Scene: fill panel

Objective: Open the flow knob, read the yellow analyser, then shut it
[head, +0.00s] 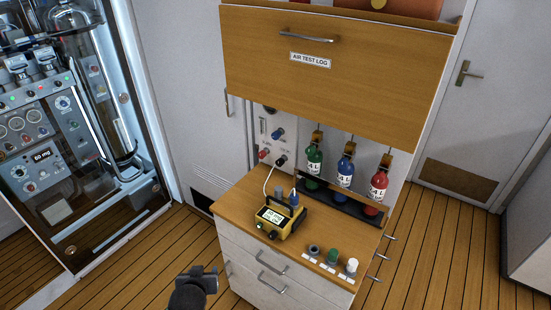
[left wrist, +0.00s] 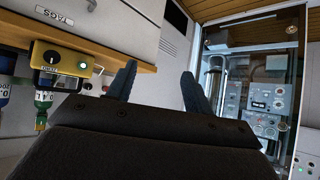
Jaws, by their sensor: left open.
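The panel (head: 270,122) stands above the counter, with a blue knob (head: 277,134), a red knob (head: 263,153) and a dark knob (head: 281,160). Their labels are too small to read, so I cannot tell which is the flow knob. The yellow analyser (head: 287,224) sits on the counter, joined to the panel by a white hose. Its screen is lit but the digits are unclear. It also shows in the left wrist view (left wrist: 50,57), upside down, with a green light. My left gripper (head: 198,271) is open and empty, apart from the cabinet, left of it and below the counter top.
Green (head: 314,162), blue (head: 345,174) and red (head: 378,186) bottles stand in a black rack. Several small caps line the counter's front right. A flap (head: 335,90) marked AIR TEST LOG overhangs the counter. A glass-fronted equipment cabinet (head: 50,150) stands left. The floor between is clear.

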